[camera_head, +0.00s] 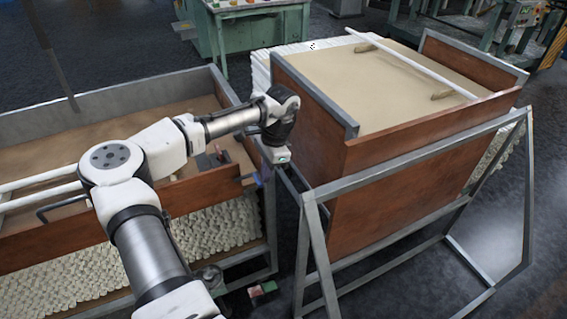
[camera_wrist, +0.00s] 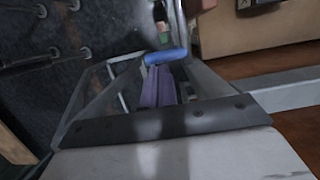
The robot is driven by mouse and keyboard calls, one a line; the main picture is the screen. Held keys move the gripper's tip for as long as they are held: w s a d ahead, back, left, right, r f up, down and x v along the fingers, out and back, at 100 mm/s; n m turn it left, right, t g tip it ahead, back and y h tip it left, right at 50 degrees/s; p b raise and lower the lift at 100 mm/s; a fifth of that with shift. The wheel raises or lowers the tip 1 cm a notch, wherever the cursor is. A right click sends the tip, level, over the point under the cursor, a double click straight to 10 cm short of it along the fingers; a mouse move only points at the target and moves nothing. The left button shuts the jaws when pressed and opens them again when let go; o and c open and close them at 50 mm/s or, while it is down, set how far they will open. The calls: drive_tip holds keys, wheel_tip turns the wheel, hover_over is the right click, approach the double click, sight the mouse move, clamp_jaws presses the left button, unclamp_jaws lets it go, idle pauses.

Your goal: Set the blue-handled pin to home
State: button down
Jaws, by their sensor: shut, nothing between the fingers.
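The blue handle of the pin (camera_wrist: 165,57) lies crosswise just beyond my fingertips in the wrist view. A grey metal rod or bracket rises behind it. My gripper (camera_wrist: 160,72) is shut and empty, with its purple finger pads together. Its tips are at or very near the handle; I cannot tell whether they touch it. In the head view my gripper (camera_head: 266,174) points down at the right end of the left wooden bin, beside the gap between the bins.
The left wooden bin (camera_head: 60,245) has a metal rim and holds white tubes. The right wooden bin (camera_head: 400,165), on a grey frame (camera_head: 310,255), stands close to my wrist. A green bench (camera_head: 250,35) stands behind. Dark floor is open at the lower right.

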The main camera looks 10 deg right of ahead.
drive_tip(key=shift+a, duration=0.1)
drive_tip(key=b+v, duration=0.1)
drive_tip(key=v, duration=1.3)
